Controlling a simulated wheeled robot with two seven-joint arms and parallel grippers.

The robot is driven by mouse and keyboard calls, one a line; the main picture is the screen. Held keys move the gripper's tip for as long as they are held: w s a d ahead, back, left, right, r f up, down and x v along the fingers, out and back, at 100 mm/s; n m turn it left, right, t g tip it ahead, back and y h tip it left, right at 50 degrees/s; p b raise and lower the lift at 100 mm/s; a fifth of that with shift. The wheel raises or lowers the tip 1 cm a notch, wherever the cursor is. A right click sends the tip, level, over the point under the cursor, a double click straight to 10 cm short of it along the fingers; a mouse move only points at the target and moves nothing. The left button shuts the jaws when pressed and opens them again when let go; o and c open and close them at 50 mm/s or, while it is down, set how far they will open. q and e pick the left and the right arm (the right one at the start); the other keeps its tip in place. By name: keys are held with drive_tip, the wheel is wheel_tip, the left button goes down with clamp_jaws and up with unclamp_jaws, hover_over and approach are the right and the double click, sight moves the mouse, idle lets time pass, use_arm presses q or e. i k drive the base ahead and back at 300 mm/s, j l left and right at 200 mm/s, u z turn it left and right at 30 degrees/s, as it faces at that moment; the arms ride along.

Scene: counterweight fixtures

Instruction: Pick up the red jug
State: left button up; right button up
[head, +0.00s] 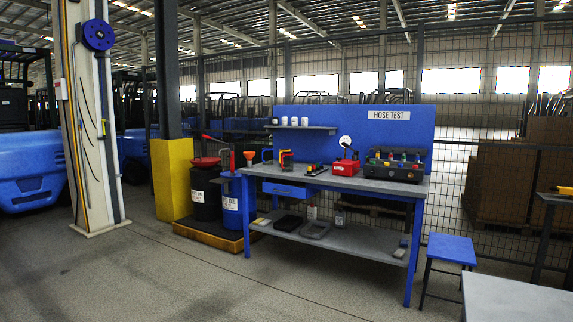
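No thing is clearly recognisable as a red jug at this distance. A small red box-like thing with a pale label (345,167) stands on the blue workbench (318,178), near the middle of its top. A small orange-red thing (287,160) stands farther left on the same bench, and its shape is too small to tell. An orange funnel (251,156) is at the bench's left end. Neither of my grippers is in view.
A grey tester unit (394,166) stands on the bench's right. Black (206,198) and blue (231,200) drums stand left of it on a low pallet. A blue stool (452,249) and a grey tabletop (515,297) are at front right. The floor ahead is clear.

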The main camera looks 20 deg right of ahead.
sight(288, 159)
drive_tip(key=i+z, duration=0.25)
drive_tip(key=i, duration=4.4)
drive_tip(key=l+z, duration=0.05)
drive_tip(key=l, duration=0.05)
